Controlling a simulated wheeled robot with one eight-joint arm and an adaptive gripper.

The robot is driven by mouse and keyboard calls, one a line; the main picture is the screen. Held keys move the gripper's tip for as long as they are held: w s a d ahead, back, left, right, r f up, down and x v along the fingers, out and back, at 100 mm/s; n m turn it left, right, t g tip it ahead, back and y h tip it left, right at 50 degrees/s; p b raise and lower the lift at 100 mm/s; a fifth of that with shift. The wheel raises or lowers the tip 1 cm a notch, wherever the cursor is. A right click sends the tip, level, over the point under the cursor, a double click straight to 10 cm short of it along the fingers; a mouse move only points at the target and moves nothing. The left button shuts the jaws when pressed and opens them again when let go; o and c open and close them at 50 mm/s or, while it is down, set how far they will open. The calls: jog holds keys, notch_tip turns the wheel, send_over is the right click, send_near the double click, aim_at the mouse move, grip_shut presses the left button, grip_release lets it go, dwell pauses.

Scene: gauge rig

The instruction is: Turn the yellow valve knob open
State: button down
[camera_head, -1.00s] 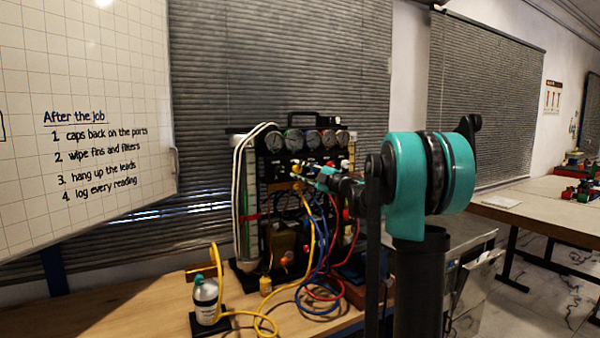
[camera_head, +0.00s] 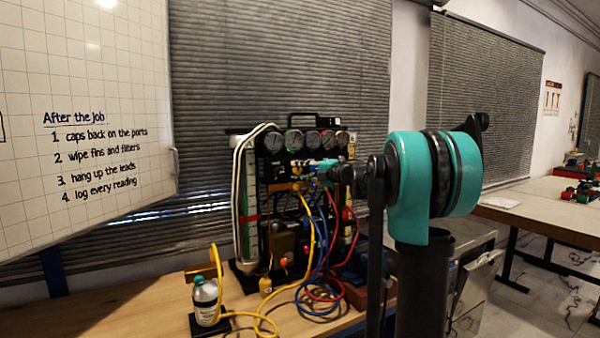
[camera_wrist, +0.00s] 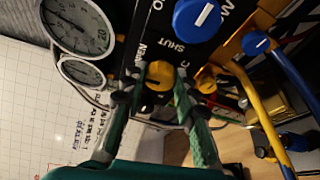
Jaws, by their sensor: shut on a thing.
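The yellow valve knob (camera_wrist: 160,73) is on the dark panel face in the wrist view, with lettering beside it. My gripper (camera_wrist: 157,92) has one green finger on each side of the knob and is shut on it. Which way the knob's pointer stands is too small to tell. In the head view my gripper (camera_head: 312,176) is at the front of the gauge rig (camera_head: 250,215), below its row of gauges. It hides the yellow knob there.
A blue knob (camera_wrist: 197,18) marked SHUT sits close beside the yellow one. Round gauges (camera_wrist: 78,24) are at the wrist view's left. Yellow, blue and red hoses (camera_head: 322,245) hang below my gripper. A bottle (camera_head: 205,300) stands on the wooden bench (camera_head: 110,315).

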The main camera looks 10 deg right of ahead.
dwell(0.3)
jog(key=c, duration=1.2)
grip_release()
jog(key=shift+o, duration=0.2)
jog(key=v, duration=1.2)
jog(key=shift+w, duration=0.1)
